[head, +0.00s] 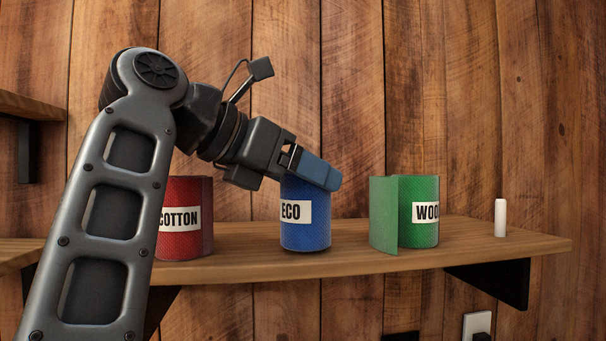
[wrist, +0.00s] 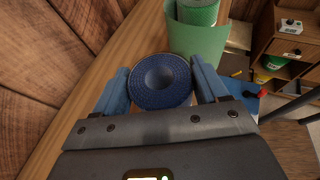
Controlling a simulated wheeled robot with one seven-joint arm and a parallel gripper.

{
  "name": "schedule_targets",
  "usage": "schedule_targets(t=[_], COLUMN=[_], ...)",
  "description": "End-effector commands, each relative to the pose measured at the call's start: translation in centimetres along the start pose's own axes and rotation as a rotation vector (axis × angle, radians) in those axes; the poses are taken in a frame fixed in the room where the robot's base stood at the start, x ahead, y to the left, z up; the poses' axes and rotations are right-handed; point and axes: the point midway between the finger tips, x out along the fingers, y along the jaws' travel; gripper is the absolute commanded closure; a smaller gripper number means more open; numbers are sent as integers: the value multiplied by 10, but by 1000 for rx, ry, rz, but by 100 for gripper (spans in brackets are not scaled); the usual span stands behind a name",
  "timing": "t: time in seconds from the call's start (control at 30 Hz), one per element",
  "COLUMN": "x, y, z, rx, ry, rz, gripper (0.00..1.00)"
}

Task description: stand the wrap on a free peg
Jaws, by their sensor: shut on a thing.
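My gripper (head: 318,172) reaches down from the upper left, its blue fingers shut on the blue wrap (head: 305,232) labelled ECO. In the wrist view my gripper (wrist: 162,84) has one finger on each side of the round top of the blue wrap (wrist: 160,68). The wrap is upright and appears to rest on the wooden shelf (head: 350,262); whether a peg is inside it is hidden. A bare white peg (head: 500,218) stands at the shelf's right end. The green wrap (head: 418,232), labelled WOO..., stands between the blue wrap and that peg.
The red COTTON wrap (head: 184,235) stands to the left, partly behind my arm. The green wrap's loose flap (head: 384,224) hangs toward the blue wrap, with a gap between. The plank wall (head: 350,90) is close behind.

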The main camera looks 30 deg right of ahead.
Motion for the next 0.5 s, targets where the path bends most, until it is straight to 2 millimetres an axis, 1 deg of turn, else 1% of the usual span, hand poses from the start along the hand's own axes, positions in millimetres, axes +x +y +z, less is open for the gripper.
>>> schedule_targets(t=[0.3,0.33,0.43,0.5], x=[2,2,2,2], y=[0,0,0,0], z=[-6,-6,-5,-5], rx=[0,0,0,0], ry=[0,0,0,0], rz=[0,0,0,0], gripper=[60,26,17,17])
